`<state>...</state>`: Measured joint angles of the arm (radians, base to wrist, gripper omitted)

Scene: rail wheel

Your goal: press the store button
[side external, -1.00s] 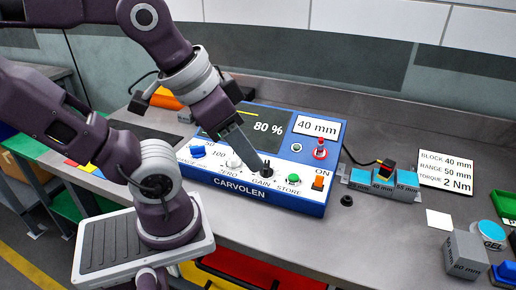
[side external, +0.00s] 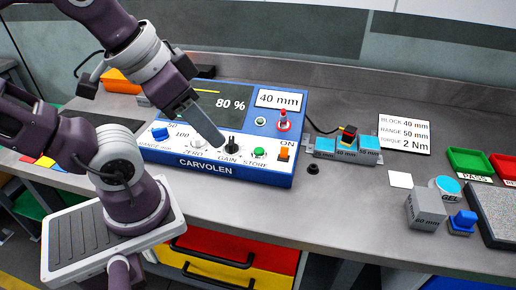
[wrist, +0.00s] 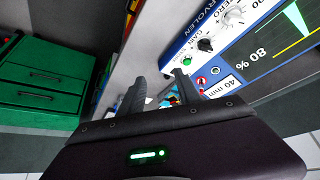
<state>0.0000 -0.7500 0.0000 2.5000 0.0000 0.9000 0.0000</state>
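The green STORE button (side external: 259,153) is on the front panel of the blue CARVOLEN unit (side external: 235,175), between the black GAIN knob (side external: 232,145) and the orange ON switch (side external: 283,154). My gripper (side external: 217,141) slants down toward the panel, its tips beside the GAIN knob and left of the STORE button. Whether the tips touch the knob cannot be told. In the wrist view the two fingers of my gripper (wrist: 162,88) stand apart with nothing held between them. The green button (wrist: 187,61) shows there near the right finger's tip. The display reads 80 %.
A red toggle (side external: 283,121) stands on the unit's upper right. Gauge blocks (side external: 325,146) with a probe lie to the right, near a small black cap (side external: 313,168). A grey 60 mm block (side external: 425,208) and GEL pot (side external: 446,187) are farther right. The bench front is clear.

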